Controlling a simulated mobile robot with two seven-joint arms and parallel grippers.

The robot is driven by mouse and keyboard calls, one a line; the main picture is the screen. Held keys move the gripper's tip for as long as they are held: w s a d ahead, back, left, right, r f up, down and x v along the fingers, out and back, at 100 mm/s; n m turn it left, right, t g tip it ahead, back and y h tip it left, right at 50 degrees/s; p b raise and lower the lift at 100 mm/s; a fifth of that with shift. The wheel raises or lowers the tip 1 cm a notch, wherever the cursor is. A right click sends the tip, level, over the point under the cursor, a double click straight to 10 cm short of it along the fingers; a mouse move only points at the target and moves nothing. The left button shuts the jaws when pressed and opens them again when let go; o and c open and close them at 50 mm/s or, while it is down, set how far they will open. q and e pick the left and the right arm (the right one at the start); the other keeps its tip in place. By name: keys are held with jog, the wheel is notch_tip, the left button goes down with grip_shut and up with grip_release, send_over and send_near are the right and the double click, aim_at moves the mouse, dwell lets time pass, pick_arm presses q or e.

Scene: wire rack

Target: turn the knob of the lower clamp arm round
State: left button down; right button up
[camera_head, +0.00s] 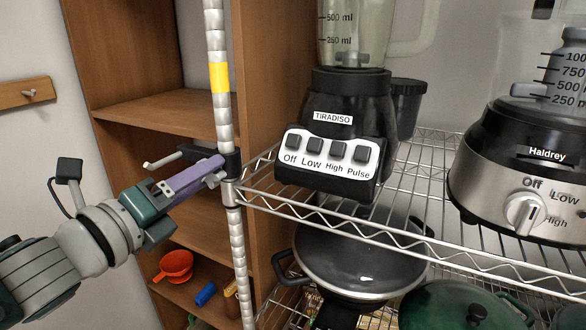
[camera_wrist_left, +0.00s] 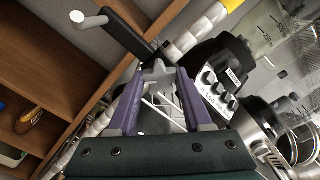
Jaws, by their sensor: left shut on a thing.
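The clamp arm (camera_head: 193,151) is black and is fixed to the silver rack post, with a pale peg (camera_head: 160,161) sticking out at its left end. It also shows at the top of the left wrist view (camera_wrist_left: 126,27). The grey lobed knob (camera_wrist_left: 158,72) sits below the clamp arm, between the purple fingertips. My left gripper (camera_head: 217,172) comes in from the left and is shut on the knob, its fingers on either side. In the head view the fingers mostly hide the knob. My right gripper is not in view.
The rack post (camera_head: 222,115) has a yellow band. A wire shelf (camera_head: 300,205) right of it carries a black blender (camera_head: 340,115) and a silver blender (camera_head: 500,165). Pans stand below.

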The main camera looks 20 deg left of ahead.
pick_arm(q)
jog(key=n+p, duration=0.2)
jog(key=n, duration=1.7)
jog(key=shift+f+n, duration=0.1)
jog(key=shift+n, duration=0.5)
jog(key=shift+c, duration=1.6)
grip_release()
jog(key=s, duration=1)
jog(key=shift+a, duration=0.35)
